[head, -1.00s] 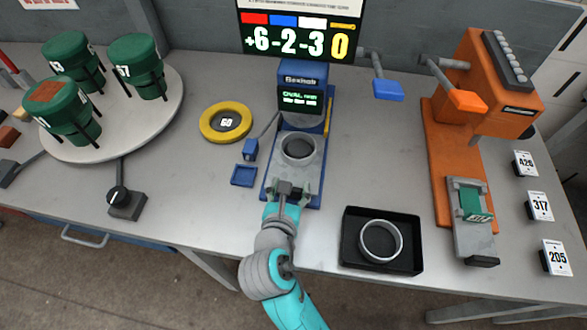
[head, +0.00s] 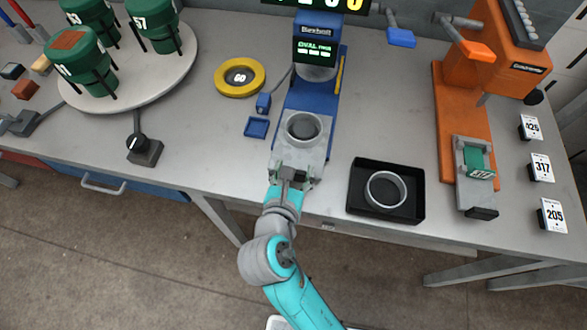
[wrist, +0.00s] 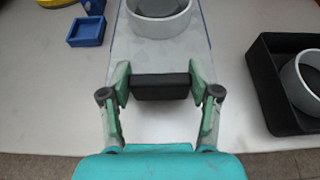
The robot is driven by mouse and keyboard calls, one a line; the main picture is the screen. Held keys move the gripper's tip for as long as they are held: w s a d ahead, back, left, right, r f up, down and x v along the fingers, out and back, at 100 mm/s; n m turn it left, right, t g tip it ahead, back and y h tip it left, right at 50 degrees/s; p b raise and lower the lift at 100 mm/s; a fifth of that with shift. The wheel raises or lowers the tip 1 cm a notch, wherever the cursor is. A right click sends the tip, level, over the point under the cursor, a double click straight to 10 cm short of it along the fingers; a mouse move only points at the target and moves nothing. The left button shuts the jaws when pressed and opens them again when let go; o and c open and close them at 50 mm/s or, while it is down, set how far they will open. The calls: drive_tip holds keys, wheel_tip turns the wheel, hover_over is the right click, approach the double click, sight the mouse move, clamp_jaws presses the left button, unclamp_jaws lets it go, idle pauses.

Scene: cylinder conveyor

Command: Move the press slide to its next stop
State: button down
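The blue press (head: 316,45) stands at the middle of the bench with its grey slide (head: 318,152) drawn out toward me. A round grey ring-shaped seat (head: 304,128) is on the slide, clear in front of the press head; it also shows in the wrist view (wrist: 160,12). A black handle bar (wrist: 160,86) is at the slide's front end. My gripper (head: 292,176) is at that handle near the bench's front edge. In the wrist view my gripper's pads (wrist: 159,85) close on both ends of the bar.
A black tray (head: 357,212) with a grey ring (head: 386,190) lies right of the slide. A small blue tray (head: 256,127) and yellow ring (head: 239,77) are left. An orange press (head: 455,120) stands farther right. A turntable (head: 130,103) with green canisters is far left.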

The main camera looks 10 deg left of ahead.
drive_tip(key=shift+c, duration=1.2)
unclamp_jaws()
drive_tip(key=shift+s, duration=0.2)
drive_tip(key=v, duration=0.7)
drive_tip(key=shift+s, duration=0.2)
drive_tip(key=shift+r, duration=0.1)
